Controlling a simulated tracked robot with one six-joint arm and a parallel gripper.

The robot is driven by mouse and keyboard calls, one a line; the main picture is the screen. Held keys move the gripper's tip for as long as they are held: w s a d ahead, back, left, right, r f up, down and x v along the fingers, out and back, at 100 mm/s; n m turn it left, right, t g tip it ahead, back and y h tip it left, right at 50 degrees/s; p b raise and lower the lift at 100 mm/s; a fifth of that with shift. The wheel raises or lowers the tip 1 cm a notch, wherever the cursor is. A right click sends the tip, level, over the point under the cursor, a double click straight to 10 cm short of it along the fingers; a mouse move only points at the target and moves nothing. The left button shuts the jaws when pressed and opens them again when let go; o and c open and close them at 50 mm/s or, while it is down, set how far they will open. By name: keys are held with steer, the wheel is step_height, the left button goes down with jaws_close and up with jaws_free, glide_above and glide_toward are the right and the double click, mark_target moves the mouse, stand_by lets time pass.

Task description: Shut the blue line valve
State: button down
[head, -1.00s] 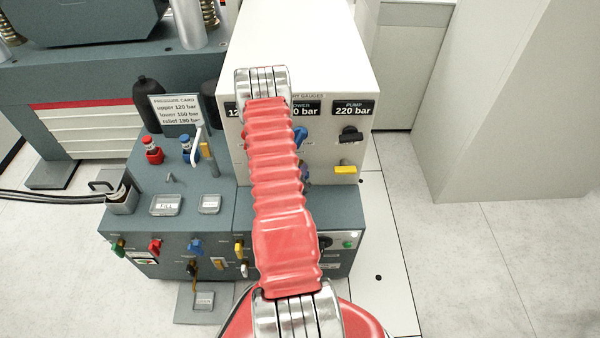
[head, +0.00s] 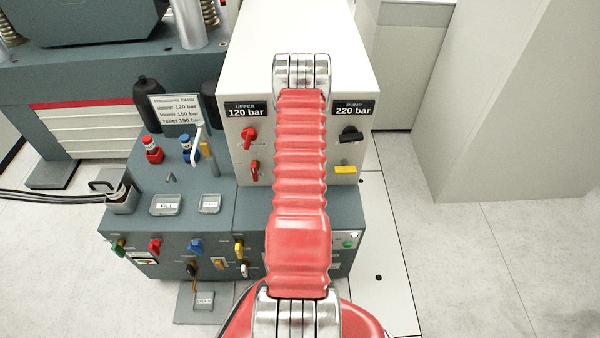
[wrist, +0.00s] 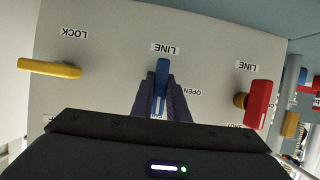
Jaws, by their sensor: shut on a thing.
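The blue line valve (wrist: 162,72) is on the pale panel in the wrist view, its lever upright in the picture below a LINE label. My gripper (wrist: 162,92) is shut on this lever, one dark finger on each side. An OPEN label is to its right; the label under the lever is mostly covered by the fingers. In the head view my arm hides both the valve and my gripper.
In the wrist view a yellow LOCK handle (wrist: 50,69) is to the left and a red line valve (wrist: 258,103) to the right. The head view shows the white cabinet (head: 290,30), a black pump knob (head: 350,135) and a lower console (head: 180,225) with several coloured valves.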

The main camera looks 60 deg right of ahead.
steer(key=shift+s+a+f, duration=0.1)
steer(key=shift+s+f, duration=0.05)
steer(key=c, duration=1.7)
jaws_free()
steer(key=shift+v, duration=3.7)
